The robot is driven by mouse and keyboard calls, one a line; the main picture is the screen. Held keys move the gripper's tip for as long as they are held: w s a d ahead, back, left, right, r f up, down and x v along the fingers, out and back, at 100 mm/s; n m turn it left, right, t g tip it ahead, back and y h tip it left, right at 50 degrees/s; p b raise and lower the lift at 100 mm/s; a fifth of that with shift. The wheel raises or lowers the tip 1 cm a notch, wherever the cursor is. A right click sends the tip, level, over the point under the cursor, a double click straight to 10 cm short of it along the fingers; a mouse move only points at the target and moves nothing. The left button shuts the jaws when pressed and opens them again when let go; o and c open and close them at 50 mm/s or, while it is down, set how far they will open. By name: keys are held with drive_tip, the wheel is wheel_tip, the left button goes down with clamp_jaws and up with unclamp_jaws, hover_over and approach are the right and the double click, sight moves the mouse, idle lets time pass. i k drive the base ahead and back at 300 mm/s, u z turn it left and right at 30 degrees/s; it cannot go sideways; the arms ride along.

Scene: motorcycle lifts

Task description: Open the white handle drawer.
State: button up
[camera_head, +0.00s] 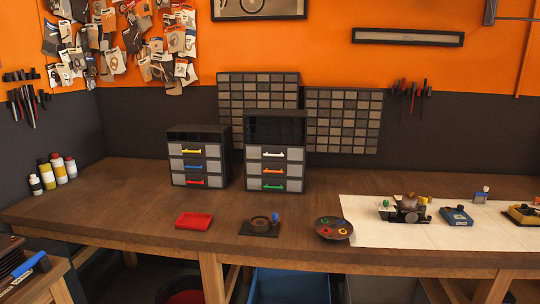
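The drawer with the white handle (273,154) is the top drawer of the right-hand black and grey cabinet (276,127) on the wooden workbench. Its front looks flush with the drawers below, so it appears shut. Under it are a drawer with an orange handle (273,171) and one with a green handle (273,186). An open black compartment is above it. My gripper is not in view.
A left-hand cabinet (198,134) has yellow, blue and red handles. A red tray (194,221), a dark block (261,226) and a round dish (333,229) lie along the front of the workbench (120,205). A white mat (380,232) with parts lies right.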

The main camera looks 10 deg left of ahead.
sight(276, 149)
drive_tip(key=k, duration=0.65)
drive_tip(key=u, duration=0.3)
drive_tip(key=i, duration=0.55)
drive_tip(key=u, duration=0.8)
drive_tip(key=i, duration=1.65)
drive_tip(key=u, duration=0.05)
